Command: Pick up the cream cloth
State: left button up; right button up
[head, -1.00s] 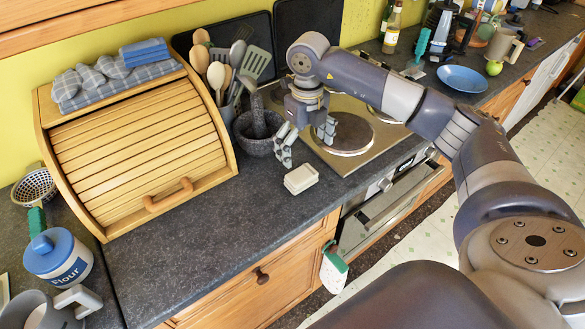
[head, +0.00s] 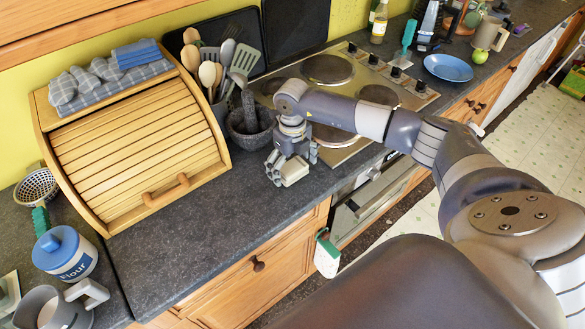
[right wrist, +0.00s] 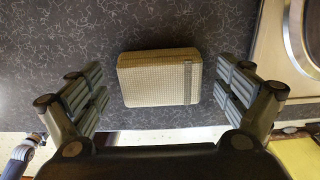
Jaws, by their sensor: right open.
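The cream cloth (head: 294,172) is a small, neatly folded block lying on the dark worktop near its front edge, in front of the mortar. In the right wrist view the cloth (right wrist: 160,78) shows a woven texture with a grey band near its right end. My right gripper (head: 291,165) is open just over the cloth and hides part of it in the head view. In the right wrist view the fingers of my right gripper (right wrist: 163,92) stand to the left and right of the cloth, with a gap on each side. My left gripper is not in view.
A mortar with pestle (head: 250,128) and a pot of utensils (head: 220,100) stand behind the gripper. The hob (head: 340,145) lies to the right, and a wooden bread bin (head: 135,140) to the left. The worktop (head: 220,205) left of the cloth is clear.

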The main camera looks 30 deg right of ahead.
aim_at(290, 169)
jog(key=c, duration=1.1)
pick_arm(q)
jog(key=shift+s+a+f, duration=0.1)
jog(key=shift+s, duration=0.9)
pick_arm(e)
jog(key=shift+o, duration=0.2)
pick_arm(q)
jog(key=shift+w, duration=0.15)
